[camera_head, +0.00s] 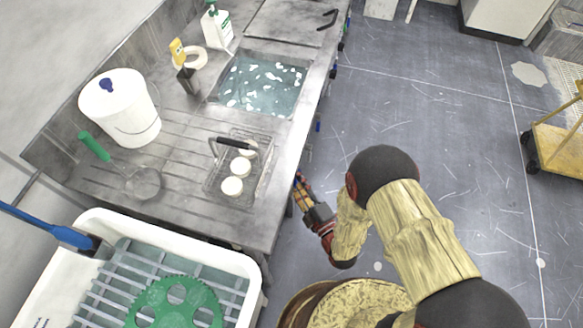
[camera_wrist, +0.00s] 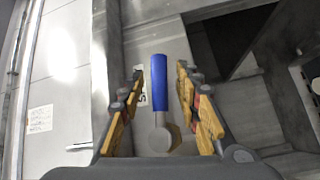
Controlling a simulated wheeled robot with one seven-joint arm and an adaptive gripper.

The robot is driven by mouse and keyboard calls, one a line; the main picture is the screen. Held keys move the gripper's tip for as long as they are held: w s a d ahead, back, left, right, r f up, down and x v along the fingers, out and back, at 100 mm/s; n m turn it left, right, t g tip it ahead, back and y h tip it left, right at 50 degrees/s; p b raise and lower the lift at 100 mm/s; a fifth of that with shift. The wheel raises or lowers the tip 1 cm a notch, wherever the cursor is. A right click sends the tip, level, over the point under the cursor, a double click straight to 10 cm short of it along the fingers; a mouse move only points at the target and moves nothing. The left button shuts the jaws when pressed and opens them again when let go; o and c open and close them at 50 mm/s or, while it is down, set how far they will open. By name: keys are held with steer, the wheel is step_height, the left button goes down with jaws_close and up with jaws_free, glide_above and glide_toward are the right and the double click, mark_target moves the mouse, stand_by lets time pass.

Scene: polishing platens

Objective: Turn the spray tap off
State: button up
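A tap lever with a blue sleeve (camera_wrist: 159,82) and a round metal hub (camera_wrist: 160,139) shows in the middle of the wrist view. The lever points up the picture, in front of a pale panel. A partly hidden label with an "S" is beside it. My gripper (camera_wrist: 161,92) is open, with one yellow-padded finger on each side of the lever and visible gaps on both sides. In the head view my gripper (camera_head: 301,188) is at the counter's front edge; the lever between its fingers cannot be made out there.
More small coloured handles, one blue (camera_head: 318,125), line the counter's front edge (camera_head: 306,118). The counter holds a water basin (camera_head: 262,86), a wire basket (camera_head: 222,187) and a white bucket (camera_head: 121,107). A white tub (camera_head: 248,268) stands near left. Open floor lies right; a yellow cart (camera_head: 556,148) stands beyond.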

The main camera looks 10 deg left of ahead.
steer(key=shift+w+a, duration=0.1)
steer(key=shift+c, duration=0.3)
steer(key=c, duration=0.8)
jaws_close()
